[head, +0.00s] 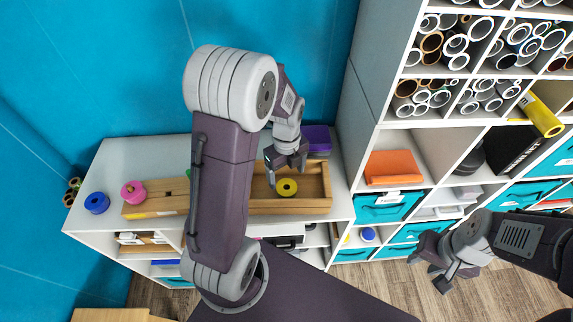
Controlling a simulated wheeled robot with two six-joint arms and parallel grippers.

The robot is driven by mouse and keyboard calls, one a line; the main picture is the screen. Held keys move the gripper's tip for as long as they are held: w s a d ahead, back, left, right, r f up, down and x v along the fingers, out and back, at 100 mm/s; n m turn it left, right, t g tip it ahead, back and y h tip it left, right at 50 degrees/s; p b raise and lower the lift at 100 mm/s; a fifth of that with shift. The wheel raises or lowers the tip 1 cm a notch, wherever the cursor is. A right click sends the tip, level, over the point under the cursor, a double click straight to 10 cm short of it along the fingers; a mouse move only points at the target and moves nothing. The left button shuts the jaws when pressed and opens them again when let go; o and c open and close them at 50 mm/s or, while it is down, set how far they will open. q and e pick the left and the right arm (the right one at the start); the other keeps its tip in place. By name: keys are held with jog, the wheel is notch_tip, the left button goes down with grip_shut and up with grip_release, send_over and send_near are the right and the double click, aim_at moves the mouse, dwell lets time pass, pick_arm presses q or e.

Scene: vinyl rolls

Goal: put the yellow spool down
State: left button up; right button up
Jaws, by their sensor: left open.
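The yellow spool (286,188) lies flat, its dark centre hole facing up, in the wooden tray (318,204) on top of the white low shelf. My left gripper (285,176) is open just above and behind the spool, with one finger near its left edge. The picture does not show clearly whether a finger touches it. My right gripper (428,273) is far to the right, away from the spool, in front of the shelving; its fingers look spread and empty.
A pink spool (132,192) sits at the left end of the wooden piece, and a blue spool (97,203) stands on the shelf top further left. A purple box (317,138) is behind the tray. A tall white shelf unit (365,100) borders the right side.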

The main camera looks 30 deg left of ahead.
pick_arm(q)
notch_tip(320, 180, up, 5)
jog(key=s+d+f+n, duration=0.1)
jog(key=s+n, duration=0.3)
jog(key=n, duration=0.8)
jog(key=s+d+f+n+t, duration=0.1)
jog(key=s+d+n, duration=0.3)
jog(key=n, duration=0.8)
jog(key=shift+s+f, duration=0.25)
jog(key=shift+f, duration=0.3)
